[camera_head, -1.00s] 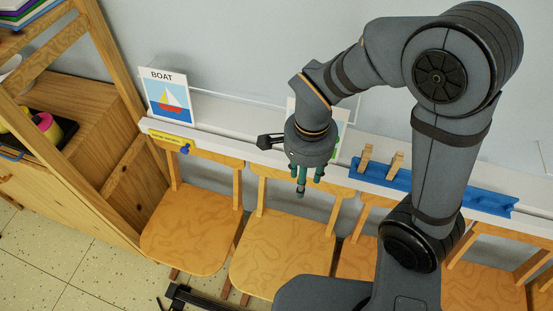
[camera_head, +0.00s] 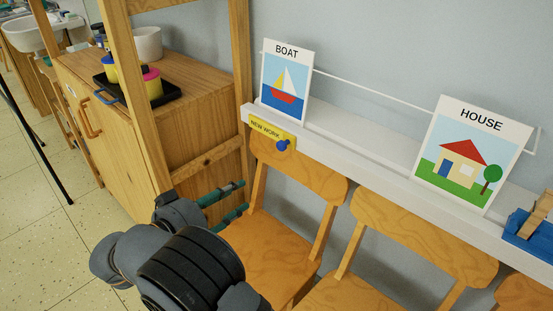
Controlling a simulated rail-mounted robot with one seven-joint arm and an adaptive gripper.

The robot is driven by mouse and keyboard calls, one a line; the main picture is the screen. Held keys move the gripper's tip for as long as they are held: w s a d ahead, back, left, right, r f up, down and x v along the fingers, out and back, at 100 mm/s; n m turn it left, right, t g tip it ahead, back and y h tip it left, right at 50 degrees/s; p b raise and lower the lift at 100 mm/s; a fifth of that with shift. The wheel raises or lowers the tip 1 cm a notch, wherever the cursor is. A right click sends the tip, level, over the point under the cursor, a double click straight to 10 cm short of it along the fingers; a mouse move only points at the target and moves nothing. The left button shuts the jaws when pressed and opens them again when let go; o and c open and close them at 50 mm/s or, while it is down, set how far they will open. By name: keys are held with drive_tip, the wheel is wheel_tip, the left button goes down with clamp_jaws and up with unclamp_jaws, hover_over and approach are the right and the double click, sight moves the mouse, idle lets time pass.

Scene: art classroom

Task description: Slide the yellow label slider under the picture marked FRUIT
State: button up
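The yellow label slider (camera_head: 265,129), reading "NEW WORK" with a blue knob (camera_head: 283,145) at its right end, sits on the front of the white ledge (camera_head: 375,168). It is under the picture marked BOAT (camera_head: 286,82). To the right stands the picture marked HOUSE (camera_head: 471,156). No picture marked FRUIT is in view. My gripper (camera_head: 244,196) is below and left of the slider, apart from it. Its two green fingers point right, spread with nothing between them. My arm hides part of the floor and the left chair.
Wooden chairs (camera_head: 425,236) stand below the ledge. A wooden post (camera_head: 240,60) and a cabinet (camera_head: 190,110) with paint pots (camera_head: 152,84) are at the left. A blue rack (camera_head: 530,235) with wooden pegs is on the ledge at the right edge. A thin white rail (camera_head: 375,93) runs behind the pictures.

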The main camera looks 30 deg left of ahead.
sight(279, 147)
wheel_tip(279, 147, up, 9)
drive_tip(key=w+d+m+t+h, duration=0.1)
drive_tip(key=d+m+t+h, duration=0.15)
drive_tip(key=m, duration=0.25)
drive_tip(key=shift+m+t, duration=0.3)
drive_tip(key=shift+t, duration=0.05)
drive_tip(key=w, duration=0.3)
drive_tip(key=w+d, duration=0.1)
drive_tip(key=w, duration=0.2)
drive_tip(key=w+d+b, duration=0.1)
drive_tip(key=w, duration=0.3)
drive_tip(key=shift+d+f, duration=0.1)
drive_tip(key=shift+d, duration=0.05)
drive_tip(key=shift+c, duration=0.5)
drive_tip(key=c, duration=0.8)
clamp_jaws()
